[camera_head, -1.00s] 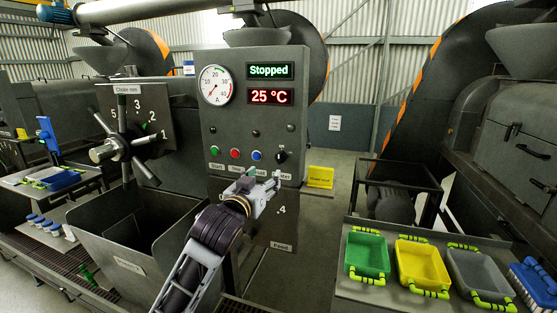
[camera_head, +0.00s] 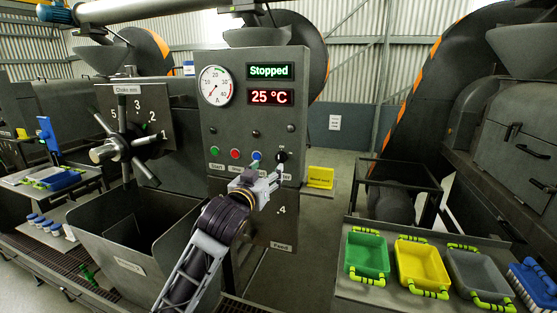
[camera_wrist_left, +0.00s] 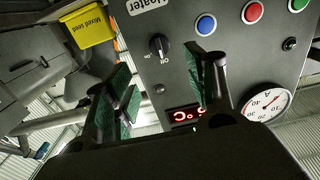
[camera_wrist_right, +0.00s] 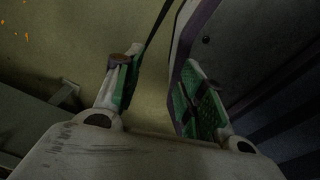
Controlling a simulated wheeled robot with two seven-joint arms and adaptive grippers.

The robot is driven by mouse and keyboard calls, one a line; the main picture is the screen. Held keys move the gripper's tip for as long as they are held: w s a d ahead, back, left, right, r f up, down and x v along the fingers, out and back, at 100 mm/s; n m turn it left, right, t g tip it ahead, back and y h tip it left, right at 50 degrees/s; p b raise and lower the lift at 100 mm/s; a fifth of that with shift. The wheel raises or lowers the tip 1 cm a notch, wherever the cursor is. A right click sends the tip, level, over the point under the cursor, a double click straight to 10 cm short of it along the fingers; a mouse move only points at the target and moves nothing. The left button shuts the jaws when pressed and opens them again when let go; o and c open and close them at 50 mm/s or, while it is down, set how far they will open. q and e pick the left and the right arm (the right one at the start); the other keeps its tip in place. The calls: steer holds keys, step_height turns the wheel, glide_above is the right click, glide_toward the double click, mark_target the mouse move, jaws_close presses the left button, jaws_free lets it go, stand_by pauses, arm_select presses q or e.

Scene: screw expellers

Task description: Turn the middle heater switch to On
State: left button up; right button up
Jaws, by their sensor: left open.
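The heater switch is a black rotary knob (camera_head: 281,157) on the grey control panel (camera_head: 240,112) of the middle machine, right of the blue button. It also shows in the left wrist view (camera_wrist_left: 159,46), with small position labels beside it that I cannot read surely. My left gripper (camera_head: 268,171) is in front of the panel's lower edge, just below the knob. In the left wrist view my left gripper (camera_wrist_left: 162,75) is open, with the knob between its fingers in the picture and apart from them. My right gripper (camera_wrist_right: 155,72) is open and empty.
Green, red and blue (camera_head: 257,156) buttons line the panel left of the knob. The display reads Stopped (camera_head: 270,71), with 25 °C below. A spoked choke handwheel (camera_head: 117,147) stands at left. A yellow box (camera_head: 320,177) is at right, and coloured trays (camera_head: 422,267) lie at lower right.

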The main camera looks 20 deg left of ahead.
mark_target(279, 159)
arm_select(q)
steer(key=shift+w+d+r+p, duration=0.1)
steer(key=shift+w+p, duration=0.35)
steer(key=shift+w, duration=5.05)
steer(key=shift+p, duration=0.3)
steer(key=c, duration=1)
arm_select(e)
steer(key=shift+s+a+r, duration=0.6)
steer(key=shift+a+r, duration=0.15)
